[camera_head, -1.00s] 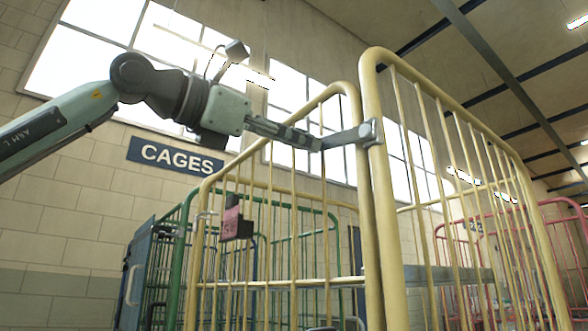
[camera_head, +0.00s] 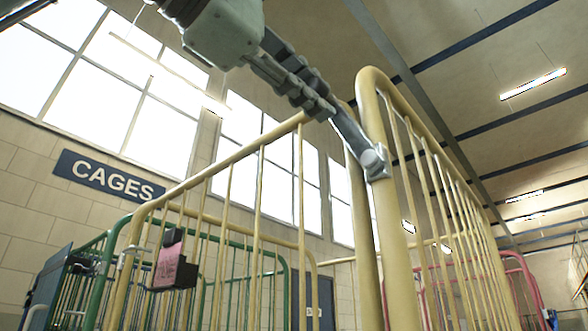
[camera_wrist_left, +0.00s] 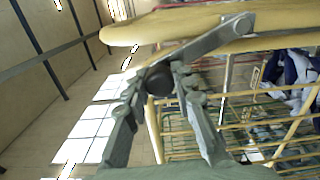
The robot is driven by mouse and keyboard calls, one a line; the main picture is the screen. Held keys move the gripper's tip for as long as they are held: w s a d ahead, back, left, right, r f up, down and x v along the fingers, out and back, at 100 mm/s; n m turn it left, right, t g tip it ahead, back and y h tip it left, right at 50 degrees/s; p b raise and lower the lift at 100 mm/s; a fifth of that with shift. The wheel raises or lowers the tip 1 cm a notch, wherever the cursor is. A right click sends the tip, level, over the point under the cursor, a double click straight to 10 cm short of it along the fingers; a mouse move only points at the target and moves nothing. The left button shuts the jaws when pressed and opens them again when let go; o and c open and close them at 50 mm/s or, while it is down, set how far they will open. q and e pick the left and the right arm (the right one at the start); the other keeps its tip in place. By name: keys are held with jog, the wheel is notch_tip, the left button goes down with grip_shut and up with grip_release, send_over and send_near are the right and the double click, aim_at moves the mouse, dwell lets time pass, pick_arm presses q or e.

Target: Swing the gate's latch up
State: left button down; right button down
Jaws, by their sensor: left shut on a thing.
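The gate's latch (camera_head: 353,139) is a flat grey bar that pivots on a yellow post of the cage. In the head view it slants up and to the left from its pivot. In the left wrist view the latch (camera_wrist_left: 205,42) runs from its pivot at the upper right to a dark round knob (camera_wrist_left: 159,80) between my fingers. My left gripper (camera_head: 322,106) is shut on the latch's free end, and the left gripper (camera_wrist_left: 160,84) shows both fingers against the knob. The yellow gate (camera_head: 230,190) stands beside the post. My right gripper is not in view.
A pink tag on a dark box (camera_head: 174,264) hangs on the yellow bars. Green cages (camera_head: 268,258) stand behind at left, and a red one (camera_head: 520,275) at right. The space above the latch is open. A CAGES sign (camera_head: 108,178) is on the wall.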

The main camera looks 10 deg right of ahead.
pick_arm(q)
jog(key=shift+s+d+r+m, duration=0.2)
jog(key=shift+s+d+m, duration=0.15)
jog(key=shift+s+m, duration=0.2)
jog(key=shift+s+d+r+m, duration=0.2)
jog(key=shift+s+d+m, duration=0.15)
jog(key=shift+m, duration=0.3)
jog(key=shift+s+d+r+m, duration=0.1)
jog(key=shift+s+d+m, duration=0.4)
jog(key=shift+s+m, duration=0.5)
jog(key=shift+w, duration=0.1)
jog(key=c, duration=1.2)
grip_release()
jog(key=shift+d, duration=0.1)
jog(key=v, duration=1.2)
